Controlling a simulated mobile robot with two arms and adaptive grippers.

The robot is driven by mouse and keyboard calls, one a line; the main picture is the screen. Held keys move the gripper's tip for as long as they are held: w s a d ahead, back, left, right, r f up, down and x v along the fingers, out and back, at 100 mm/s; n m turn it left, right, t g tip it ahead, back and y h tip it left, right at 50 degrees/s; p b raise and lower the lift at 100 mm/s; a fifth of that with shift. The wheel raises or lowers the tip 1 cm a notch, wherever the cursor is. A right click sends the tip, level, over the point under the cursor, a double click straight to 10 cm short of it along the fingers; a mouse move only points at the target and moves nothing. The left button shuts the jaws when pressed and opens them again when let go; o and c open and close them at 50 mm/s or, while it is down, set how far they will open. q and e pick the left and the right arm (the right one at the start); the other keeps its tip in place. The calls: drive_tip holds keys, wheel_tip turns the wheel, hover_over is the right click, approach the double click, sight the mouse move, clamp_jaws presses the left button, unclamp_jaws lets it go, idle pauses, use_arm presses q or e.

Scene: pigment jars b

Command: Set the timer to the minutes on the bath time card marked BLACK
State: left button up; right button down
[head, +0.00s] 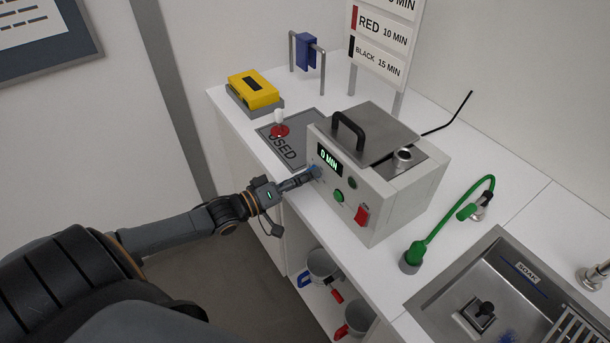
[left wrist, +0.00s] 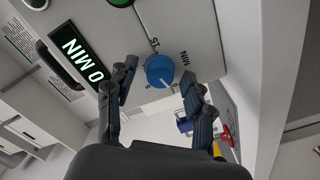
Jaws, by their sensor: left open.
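The grey bath box (head: 385,205) stands on the white counter, with a lit display (head: 329,160) reading 0 MIN. The blue timer knob (left wrist: 160,70) is on its front panel, below the display. My left gripper (head: 310,175) is at the knob; in the left wrist view its two fingers (left wrist: 158,92) are open, one on each side of the knob. I cannot tell if they touch it. The card marked BLACK (head: 377,60) reads 15 MIN, on the sign behind the box. My right gripper is not in view.
The box front also has a green button (head: 339,196) and a red switch (head: 361,215). A grey mat marked USED (head: 290,150) and a yellow case (head: 253,90) lie to the left. A green hose (head: 445,225) and a steel sink (head: 450,298) are to the right.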

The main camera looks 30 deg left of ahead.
use_arm(q)
clamp_jaws()
idle(0.3)
